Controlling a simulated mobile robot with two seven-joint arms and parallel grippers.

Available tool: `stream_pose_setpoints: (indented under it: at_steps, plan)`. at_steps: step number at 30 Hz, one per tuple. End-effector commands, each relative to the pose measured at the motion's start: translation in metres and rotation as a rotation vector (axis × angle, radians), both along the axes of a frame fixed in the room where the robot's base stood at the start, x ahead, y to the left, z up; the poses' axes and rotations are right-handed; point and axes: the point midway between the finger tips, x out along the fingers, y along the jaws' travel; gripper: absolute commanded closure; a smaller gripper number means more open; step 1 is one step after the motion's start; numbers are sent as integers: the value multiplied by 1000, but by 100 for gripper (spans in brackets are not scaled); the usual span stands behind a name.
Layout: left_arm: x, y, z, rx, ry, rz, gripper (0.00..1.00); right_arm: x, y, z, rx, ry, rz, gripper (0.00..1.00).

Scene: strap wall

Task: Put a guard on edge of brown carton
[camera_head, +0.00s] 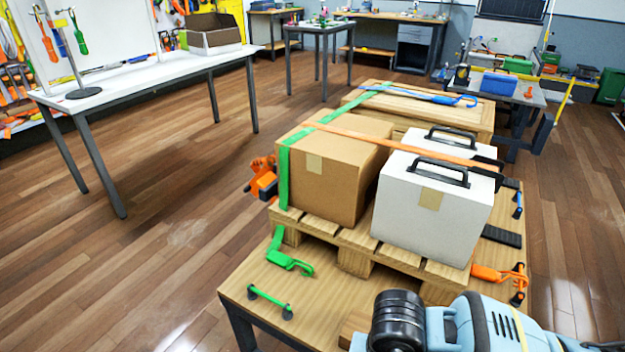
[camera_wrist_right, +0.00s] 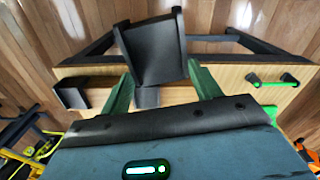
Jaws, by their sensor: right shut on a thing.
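The brown carton (camera_head: 325,180) stands on a wooden pallet, with a green strap (camera_head: 284,175) down its left side and an orange strap (camera_head: 400,138) running across the top from it. My right gripper (camera_wrist_right: 160,76) is shut on a black angled edge guard (camera_wrist_right: 150,50), seen in the right wrist view above the table's edge. The guard is tilted and clear of the carton. Another black guard-like piece (camera_wrist_right: 72,93) sits by the table edge. In the head view only my right arm shows at the bottom; its gripper is out of frame. My left gripper is not in view.
White cases (camera_head: 435,205) with black handles stand right of the carton, and a wooden crate (camera_head: 465,118) behind. A green ratchet (camera_head: 290,263), a green bar (camera_head: 270,302) and an orange ratchet (camera_head: 498,275) lie around the pallet (camera_head: 355,240). The floor at left is clear.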

Motion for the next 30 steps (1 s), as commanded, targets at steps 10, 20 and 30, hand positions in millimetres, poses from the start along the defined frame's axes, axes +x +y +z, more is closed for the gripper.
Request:
stream_pose_setpoints:
  at_steps: [10,20,30]
  plan:
    - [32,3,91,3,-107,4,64,-42,-56,71,-4,-23,248,60]
    - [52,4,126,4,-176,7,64,-59,-80,102,-1,-9,377,60]
    - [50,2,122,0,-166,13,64,-61,-81,99,0,1,383,60]
